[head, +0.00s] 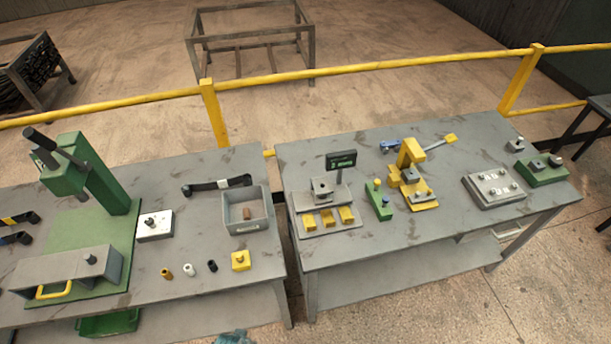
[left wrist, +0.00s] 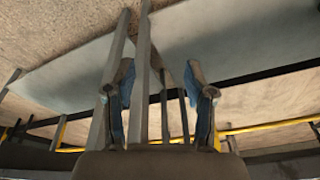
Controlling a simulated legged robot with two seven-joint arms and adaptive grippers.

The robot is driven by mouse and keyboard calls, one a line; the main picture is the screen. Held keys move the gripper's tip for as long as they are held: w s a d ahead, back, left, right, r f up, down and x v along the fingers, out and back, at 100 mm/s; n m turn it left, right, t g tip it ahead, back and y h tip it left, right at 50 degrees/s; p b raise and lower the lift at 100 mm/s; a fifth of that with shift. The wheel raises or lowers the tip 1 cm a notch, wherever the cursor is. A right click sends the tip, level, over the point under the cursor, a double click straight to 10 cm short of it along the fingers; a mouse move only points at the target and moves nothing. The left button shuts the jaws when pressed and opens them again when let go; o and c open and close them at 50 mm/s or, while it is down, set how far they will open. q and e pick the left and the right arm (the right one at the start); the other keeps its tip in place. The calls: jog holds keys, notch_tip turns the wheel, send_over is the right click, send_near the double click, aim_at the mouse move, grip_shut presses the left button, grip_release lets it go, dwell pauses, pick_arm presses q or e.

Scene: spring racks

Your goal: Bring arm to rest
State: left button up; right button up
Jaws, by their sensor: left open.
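My left gripper (left wrist: 161,100) shows in the left wrist view, with its two blue-and-grey fingers spread apart and nothing between them. Behind the fingers are grey metal legs (left wrist: 145,70) and a broad grey panel (left wrist: 235,35), seen from low down. I cannot tell how far the fingers are from the legs. In the head view no arm shows clearly. A small blue-green patch at the bottom edge is too cut off to identify. My right gripper is in neither view.
The left workbench (head: 215,285) carries a green press (head: 105,175), a grey bin (head: 247,226) and small parts. The right workbench (head: 340,255) carries a yellow clamp fixture (head: 412,175) and several blocks. A yellow rail (head: 330,72) runs behind both, with open floor beyond.

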pick_arm(q)
jog(key=s+a+f+b, duration=0.1)
jog(key=s+f, duration=0.2)
jog(key=f, duration=0.5)
jog(key=s+a+f+g+b, duration=0.1)
jog(key=s+f, duration=0.2)
jog(key=f, duration=0.4)
jog(key=s+a+f+b, duration=0.1)
jog(key=s+f, duration=0.3)
jog(key=f, duration=0.4)
jog(key=s+f+b, duration=0.1)
jog(key=s+f, duration=0.6)
jog(key=s, duration=0.3)
jog(key=shift+s+a+g, duration=0.3)
jog(key=shift+a+g, duration=0.1)
jog(key=shift+a, duration=0.05)
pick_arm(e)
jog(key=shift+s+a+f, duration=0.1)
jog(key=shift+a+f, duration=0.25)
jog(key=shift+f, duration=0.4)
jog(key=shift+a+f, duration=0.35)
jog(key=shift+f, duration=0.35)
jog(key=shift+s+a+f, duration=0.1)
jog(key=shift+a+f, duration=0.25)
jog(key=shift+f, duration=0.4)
